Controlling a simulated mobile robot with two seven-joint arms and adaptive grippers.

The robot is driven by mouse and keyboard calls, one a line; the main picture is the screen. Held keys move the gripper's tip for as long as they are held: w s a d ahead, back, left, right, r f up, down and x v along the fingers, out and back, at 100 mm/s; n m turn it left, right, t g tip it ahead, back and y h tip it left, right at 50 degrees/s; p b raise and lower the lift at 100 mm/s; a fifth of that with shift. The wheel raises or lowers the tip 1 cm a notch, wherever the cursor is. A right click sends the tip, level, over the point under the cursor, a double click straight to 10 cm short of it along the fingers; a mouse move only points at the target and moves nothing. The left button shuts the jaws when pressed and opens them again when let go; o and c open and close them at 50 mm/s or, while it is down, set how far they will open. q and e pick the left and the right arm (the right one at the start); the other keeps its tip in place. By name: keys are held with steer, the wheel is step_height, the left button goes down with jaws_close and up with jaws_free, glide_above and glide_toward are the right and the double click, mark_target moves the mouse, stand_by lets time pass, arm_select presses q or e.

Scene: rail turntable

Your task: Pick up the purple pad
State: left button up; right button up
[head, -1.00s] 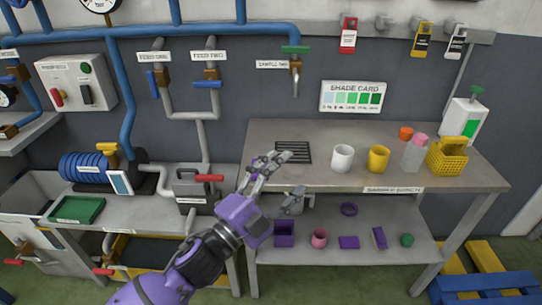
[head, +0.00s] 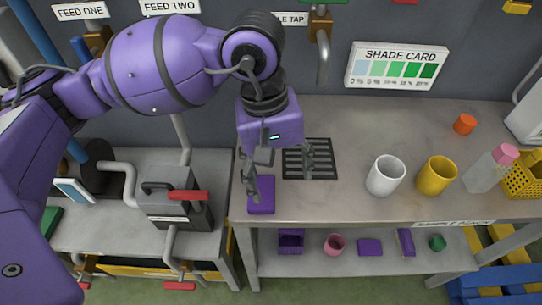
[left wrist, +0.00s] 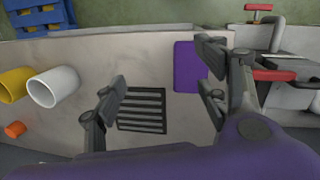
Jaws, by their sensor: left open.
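A flat purple pad (head: 262,197) lies on the bench top at its front left corner, left of the dark grate. In the left wrist view the pad (left wrist: 188,66) shows right of centre, beside one finger. My left gripper (head: 279,175) points down over the bench with its fingers wide apart and nothing between them. One finger is over the pad's rear edge and overlaps it in the picture; the other is over the grate (head: 322,160). I cannot tell whether a finger touches the pad. My right gripper is in no view.
On the bench (head: 345,208) stand a white mug (head: 386,175), a yellow mug (head: 437,176), a bottle with a pink cap (head: 490,170) and a yellow basket (head: 522,178). The shelf below holds another flat purple piece (head: 369,247). A grey box with a red handle (head: 172,205) stands left.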

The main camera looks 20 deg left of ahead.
arm_select(q)
steer(key=m+y, duration=0.2)
glide_above(261, 191)
steer(key=w, duration=0.1)
steer(key=shift+f, duration=0.25)
steer(key=shift+s+d+f, duration=0.25)
steer(key=shift+s+f, duration=0.6)
steer(key=shift+s, duration=0.05)
steer(key=f, duration=0.4)
steer(key=shift+w+a+f+p, duration=0.2)
steer(key=shift+w+f+p, duration=0.15)
steer(key=shift+w+p, duration=0.05)
steer(key=shift+f, duration=0.55)
steer(key=c, duration=1.1)
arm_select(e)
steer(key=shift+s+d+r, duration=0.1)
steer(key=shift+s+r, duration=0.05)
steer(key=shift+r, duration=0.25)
arm_select(q)
steer(key=shift+r, duration=0.15)
steer(key=shift+c, duration=0.2)
